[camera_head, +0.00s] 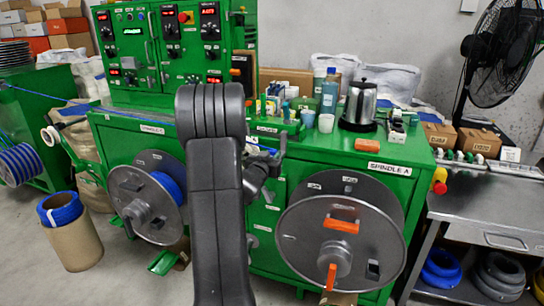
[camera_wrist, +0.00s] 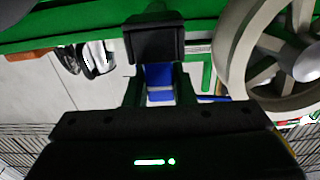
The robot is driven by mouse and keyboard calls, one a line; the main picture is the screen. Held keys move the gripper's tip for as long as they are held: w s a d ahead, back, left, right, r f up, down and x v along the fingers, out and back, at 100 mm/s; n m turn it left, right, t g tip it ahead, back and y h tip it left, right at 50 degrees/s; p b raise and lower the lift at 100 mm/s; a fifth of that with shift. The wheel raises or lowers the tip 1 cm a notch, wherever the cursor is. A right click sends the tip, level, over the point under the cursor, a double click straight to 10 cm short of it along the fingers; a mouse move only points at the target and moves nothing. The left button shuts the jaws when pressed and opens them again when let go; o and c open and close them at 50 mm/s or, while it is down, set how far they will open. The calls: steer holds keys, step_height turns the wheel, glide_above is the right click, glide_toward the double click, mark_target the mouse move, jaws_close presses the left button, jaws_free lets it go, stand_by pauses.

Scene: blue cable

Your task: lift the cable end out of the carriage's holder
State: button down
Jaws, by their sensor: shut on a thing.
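My gripper (camera_wrist: 159,84) is shut on the blue cable end (camera_wrist: 158,73) in the wrist view, with a dark finger on each side of it. A black block (camera_wrist: 153,38) sits directly above the blue piece in that view; I cannot tell whether it is the carriage's holder or whether the cable end is still seated in it. In the head view my gripper (camera_head: 273,160) is mostly hidden behind my dark arm, near the front edge of the green machine (camera_head: 340,148). The carriage's holder cannot be made out there.
A grey spoked wheel (camera_wrist: 238,60) is close on the right in the wrist view. In the head view, the spindle A reel (camera_head: 300,235) stands right of my arm and another reel (camera_head: 128,205) left. A kettle (camera_head: 358,105), bottle (camera_head: 329,90) and cups crowd the machine top.

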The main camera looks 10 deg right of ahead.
mark_target(271, 151)
steer(key=shift+r+p, duration=0.65)
steer(key=shift+r, duration=0.4)
stand_by(0.7)
steer(key=shift+r+p, duration=2.05)
steer(key=shift+r, duration=0.7)
steer(key=shift+a, duration=0.1)
